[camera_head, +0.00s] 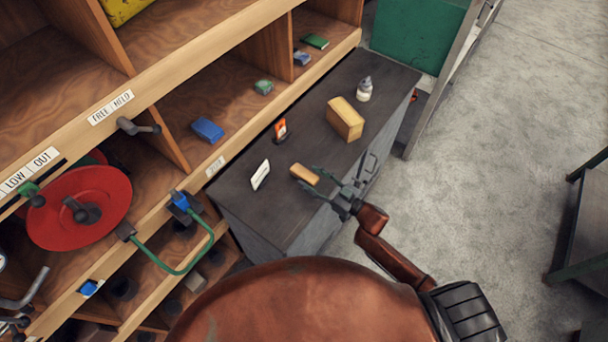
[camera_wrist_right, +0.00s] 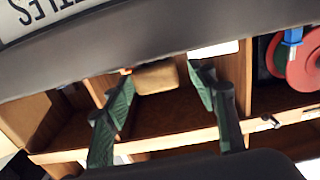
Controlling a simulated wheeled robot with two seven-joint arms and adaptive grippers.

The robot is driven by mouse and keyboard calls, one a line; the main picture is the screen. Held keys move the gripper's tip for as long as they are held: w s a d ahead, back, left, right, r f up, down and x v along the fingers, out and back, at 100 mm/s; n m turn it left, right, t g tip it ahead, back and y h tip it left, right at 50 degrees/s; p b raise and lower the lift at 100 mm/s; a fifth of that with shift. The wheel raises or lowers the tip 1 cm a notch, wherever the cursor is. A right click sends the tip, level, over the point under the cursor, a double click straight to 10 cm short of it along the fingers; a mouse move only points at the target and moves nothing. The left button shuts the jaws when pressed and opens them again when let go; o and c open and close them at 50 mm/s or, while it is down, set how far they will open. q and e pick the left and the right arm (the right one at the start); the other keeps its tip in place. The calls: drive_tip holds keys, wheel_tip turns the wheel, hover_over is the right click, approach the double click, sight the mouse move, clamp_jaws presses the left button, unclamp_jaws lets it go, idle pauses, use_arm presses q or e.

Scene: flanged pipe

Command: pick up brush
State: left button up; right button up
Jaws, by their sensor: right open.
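A small tan block (camera_head: 304,174), which appears to be the brush, lies on the dark top of a grey cabinet. It also shows in the right wrist view (camera_wrist_right: 157,77), between and beyond the two finger tips. Bristles cannot be made out. My right gripper (camera_head: 311,178) is open, its green-grey fingers pointing at the block from the right, with the tips close to its right end. In the wrist view my right gripper (camera_wrist_right: 163,86) has nothing clamped between its fingers. Whether a finger touches the block cannot be told. My left gripper is not in view.
The cabinet top (camera_head: 300,120) also bears a larger yellow block (camera_head: 345,118), a white bottle (camera_head: 364,88), an orange item (camera_head: 280,130) and a white card (camera_head: 260,174). Wooden shelves (camera_head: 190,90) line its left side. Open floor (camera_head: 490,150) lies to the right.

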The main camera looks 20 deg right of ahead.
sight(305, 173)
drive_tip(key=x, duration=0.3)
drive_tip(key=shift+w+a+f, duration=0.1)
drive_tip(key=shift+w+a, duration=0.05)
drive_tip(key=shift+w, duration=0.15)
drive_tip(key=shift+c, duration=1.4)
drive_tip(key=c, duration=1.1)
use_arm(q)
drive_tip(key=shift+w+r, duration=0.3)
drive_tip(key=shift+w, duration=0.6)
